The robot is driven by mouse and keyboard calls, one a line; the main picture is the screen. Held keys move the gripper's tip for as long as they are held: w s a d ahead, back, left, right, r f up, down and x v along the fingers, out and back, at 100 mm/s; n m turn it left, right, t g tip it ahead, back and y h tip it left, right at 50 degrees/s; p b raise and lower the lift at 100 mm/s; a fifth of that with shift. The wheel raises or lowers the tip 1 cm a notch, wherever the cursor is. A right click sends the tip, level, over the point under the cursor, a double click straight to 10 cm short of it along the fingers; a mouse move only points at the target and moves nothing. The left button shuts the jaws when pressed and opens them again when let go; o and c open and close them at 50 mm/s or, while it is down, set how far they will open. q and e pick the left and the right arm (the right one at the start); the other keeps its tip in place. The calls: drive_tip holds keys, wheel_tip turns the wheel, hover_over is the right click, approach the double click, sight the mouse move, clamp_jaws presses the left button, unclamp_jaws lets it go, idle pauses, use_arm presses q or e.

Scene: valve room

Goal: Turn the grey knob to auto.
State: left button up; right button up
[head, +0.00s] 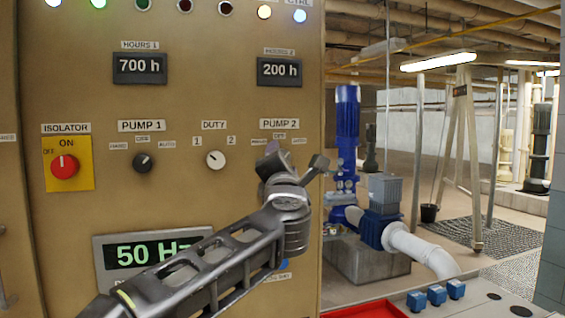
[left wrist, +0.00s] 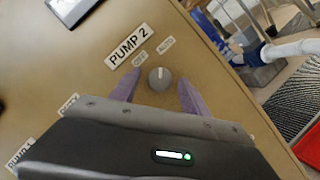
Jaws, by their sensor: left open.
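The grey knob (left wrist: 159,78) under the PUMP 2 label (left wrist: 128,46) shows in the left wrist view, with OFF (left wrist: 139,59) and AUTO (left wrist: 166,45) marked above it. Its pale pointer mark points roughly up in that view, between OFF and AUTO; I cannot tell the exact setting. My left gripper (left wrist: 158,90) is open, one finger on each side of the knob; I cannot tell whether either touches it. In the head view my left gripper (head: 295,163) is in front of the panel below PUMP 2 and hides the knob. My right gripper is not in view.
The tan panel (head: 85,205) also has a dark PUMP 1 knob (head: 143,163), a white DUTY knob (head: 215,160) and a red isolator knob (head: 64,166). Right of the panel edge stand a blue pump (head: 347,125) and white pipe (head: 420,250). Blue blocks (head: 437,295) sit at lower right.

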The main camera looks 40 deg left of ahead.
use_arm(q)
drive_tip(key=shift+s, duration=0.1)
drive_tip(key=b+v, duration=0.2)
drive_tip(key=v, duration=0.5)
drive_tip(key=shift+s+d, duration=0.25)
drive_tip(key=shift+f, duration=0.1)
